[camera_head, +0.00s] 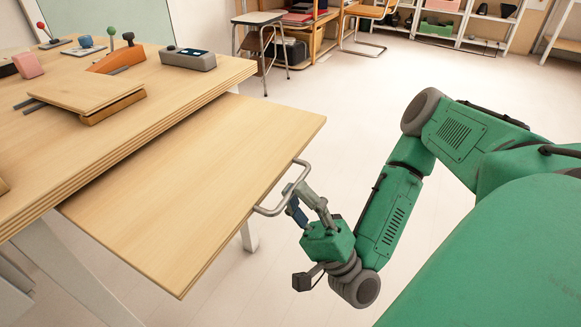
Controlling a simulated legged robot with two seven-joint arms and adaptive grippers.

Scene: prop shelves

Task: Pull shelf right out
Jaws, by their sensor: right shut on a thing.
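The pull-out shelf (205,165) is a flat light-wood board that sticks out from under the table top toward the right. A grey metal handle (270,211) is fixed at its right edge. My right gripper (299,196) is shut on this handle, with its fingers around the bar near the middle. The green right arm reaches in from the right side. My left gripper is not in view.
The wooden table (120,95) stands at the left with levers, blocks and a grey box (188,59) on top. A stool (259,40) and a chair (370,18) stand at the back. White shelves (480,20) line the far wall. The floor (340,110) right of the shelf is clear.

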